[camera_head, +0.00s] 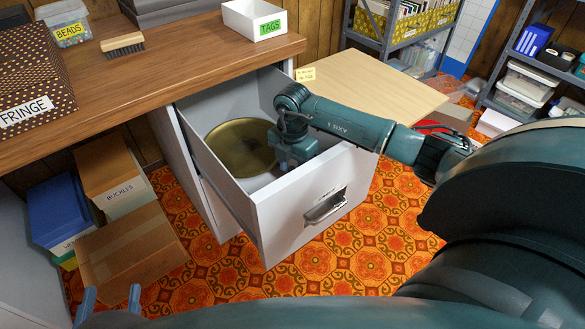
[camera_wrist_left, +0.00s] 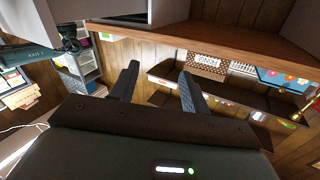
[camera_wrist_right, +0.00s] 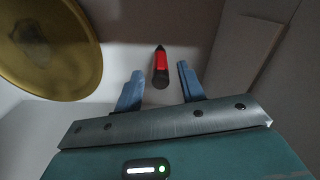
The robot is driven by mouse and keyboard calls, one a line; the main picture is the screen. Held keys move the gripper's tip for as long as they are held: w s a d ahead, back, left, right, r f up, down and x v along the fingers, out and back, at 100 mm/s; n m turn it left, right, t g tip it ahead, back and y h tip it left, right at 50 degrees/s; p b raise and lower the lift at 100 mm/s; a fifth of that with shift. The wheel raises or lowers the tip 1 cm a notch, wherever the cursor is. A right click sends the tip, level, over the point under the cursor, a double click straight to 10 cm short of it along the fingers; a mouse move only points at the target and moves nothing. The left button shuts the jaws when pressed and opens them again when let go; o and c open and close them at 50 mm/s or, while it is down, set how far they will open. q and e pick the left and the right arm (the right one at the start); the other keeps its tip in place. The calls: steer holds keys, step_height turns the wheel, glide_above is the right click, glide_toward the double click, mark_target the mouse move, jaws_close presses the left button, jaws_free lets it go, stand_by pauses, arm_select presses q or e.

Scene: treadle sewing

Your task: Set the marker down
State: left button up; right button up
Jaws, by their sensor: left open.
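A red marker (camera_wrist_right: 160,70) with a black end lies inside the open drawer (camera_head: 305,200), seen in the right wrist view. It is hidden in the head view. My right gripper (camera_wrist_right: 158,85) reaches down into the drawer. Its two fingers are apart, one on each side of the marker's near end, with a gap on both sides. In the head view the right gripper's fingers are mostly hidden behind the wrist. My left gripper (camera_head: 111,298) is open and empty at the bottom left of the head view, away from the drawer; its spread fingers show in the left wrist view (camera_wrist_left: 158,80).
A round brass-coloured dish (camera_head: 242,147) sits in the drawer beside my right gripper. The drawer's front and side walls surround the gripper. A wooden worktop (camera_head: 170,70) is above left, with a TAGS box (camera_head: 254,20). Boxes (camera_head: 130,245) stand on the floor at left.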

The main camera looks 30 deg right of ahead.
arm_select(q)
steer(key=g+p, duration=0.1)
steer(key=a+n+g+y+p, duration=0.1)
steer(key=shift+s+f+p, duration=0.1)
steer(key=shift+s+p, duration=0.1)
steer(key=shift+p, duration=0.2)
arm_select(e)
step_height(320, 180, up, 11)
steer(key=shift+f, duration=0.1)
